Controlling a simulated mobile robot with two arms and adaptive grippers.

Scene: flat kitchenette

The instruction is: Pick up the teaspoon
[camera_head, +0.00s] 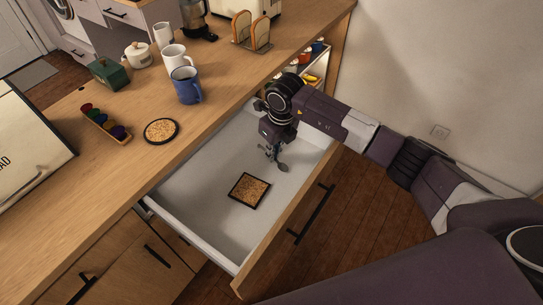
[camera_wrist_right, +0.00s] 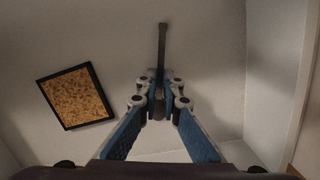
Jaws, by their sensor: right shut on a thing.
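My right gripper (camera_head: 273,150) is inside the open drawer (camera_head: 180,200), pointing down. In the right wrist view its fingertips (camera_wrist_right: 159,103) are closed together on the teaspoon. The teaspoon (camera_wrist_right: 162,50) shows there as a thin dark strip running away from the fingertips. In the head view a small grey part of the teaspoon (camera_head: 283,168) shows just below the fingers. The part between the fingers is hidden. I cannot tell whether the spoon touches the drawer floor. My left gripper is in neither view.
A square cork coaster (camera_head: 250,190) with a dark edge lies in the drawer, also seen in the wrist view (camera_wrist_right: 75,96). The drawer front (camera_head: 290,220) and walls surround the gripper. Mugs (camera_head: 186,86), a round coaster (camera_head: 160,131) and a toast rack (camera_head: 252,42) stand on the counter.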

